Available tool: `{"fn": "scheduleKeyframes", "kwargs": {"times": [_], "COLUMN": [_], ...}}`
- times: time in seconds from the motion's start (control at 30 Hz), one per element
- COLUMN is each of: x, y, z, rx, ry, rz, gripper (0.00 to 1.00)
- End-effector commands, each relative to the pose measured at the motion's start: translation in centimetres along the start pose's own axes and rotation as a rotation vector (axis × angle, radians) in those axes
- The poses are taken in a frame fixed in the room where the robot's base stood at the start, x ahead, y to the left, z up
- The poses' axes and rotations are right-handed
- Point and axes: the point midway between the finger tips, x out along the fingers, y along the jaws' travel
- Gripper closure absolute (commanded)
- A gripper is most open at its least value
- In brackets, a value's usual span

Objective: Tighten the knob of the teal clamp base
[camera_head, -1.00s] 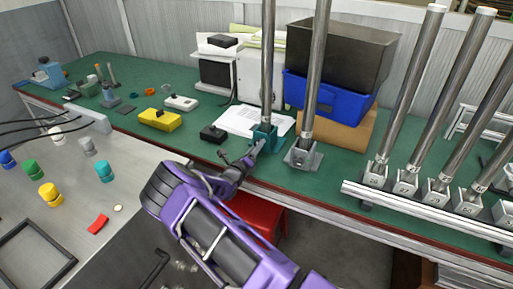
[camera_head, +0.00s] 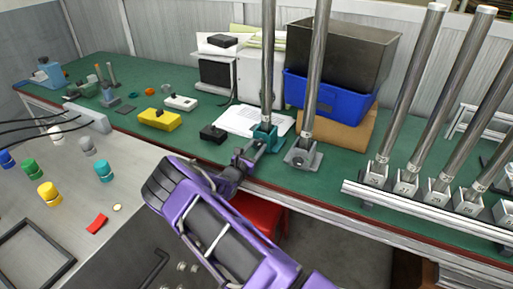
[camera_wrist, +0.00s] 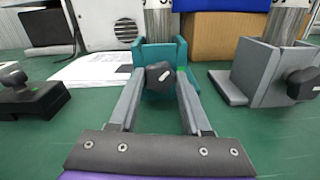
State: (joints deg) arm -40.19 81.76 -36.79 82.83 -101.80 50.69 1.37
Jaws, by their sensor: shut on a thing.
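The teal clamp base (camera_head: 265,136) stands on the green bench with a tall metal pole upright in it. In the wrist view the teal clamp base (camera_wrist: 180,52) is straight ahead, and its black knob (camera_wrist: 160,76) faces me. My gripper (camera_wrist: 160,80) is shut on the knob, one grey finger on each side of it. In the head view my gripper (camera_head: 254,148) reaches the front of the teal base from the bench's near edge. The knob is hidden there by the fingers.
A grey clamp base (camera_head: 301,155) with its own pole stands close to the right. A small black box (camera_head: 213,133) lies to the left and white papers (camera_head: 240,120) lie behind. A blue bin (camera_head: 330,95) stands farther back.

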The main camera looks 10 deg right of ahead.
Motion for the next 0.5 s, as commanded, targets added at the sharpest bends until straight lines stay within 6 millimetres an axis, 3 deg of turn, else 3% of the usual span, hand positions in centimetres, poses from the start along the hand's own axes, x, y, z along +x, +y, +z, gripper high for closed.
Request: {"fn": "scheduleKeyframes", "kwargs": {"times": [0.5], "x": [-0.01], "y": [-0.06], "z": [-0.13], "rx": [0.484], "ry": [0.001], "rz": [-0.002], "gripper": [1.00]}}
